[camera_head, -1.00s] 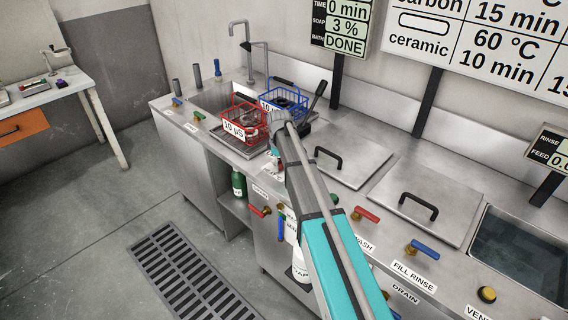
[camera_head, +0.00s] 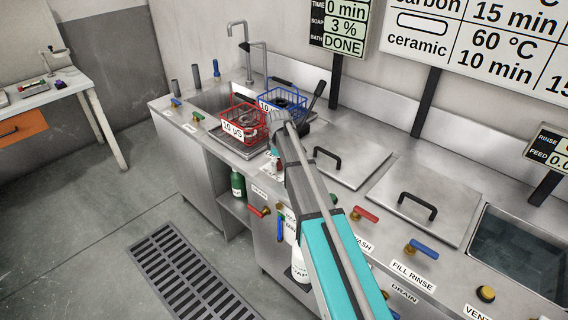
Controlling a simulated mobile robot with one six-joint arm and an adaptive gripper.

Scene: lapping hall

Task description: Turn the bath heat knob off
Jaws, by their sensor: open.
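I cannot make out the bath heat knob for certain. My arm crosses the front of the steel counter (camera_head: 345,196) and hides part of its control panel. A small green part (camera_head: 333,199) shows just right of my arm, but I cannot tell whether it is that knob. The wall display (camera_head: 344,27) reads 0 min, 3 % and DONE.
Red (camera_head: 367,214) and blue (camera_head: 424,249) valve handles line the counter's front edge. A red basket (camera_head: 243,129) and a blue basket (camera_head: 283,98) stand at the back left. Two lids with black handles cover the middle. The floor around the drain grate (camera_head: 190,270) is clear.

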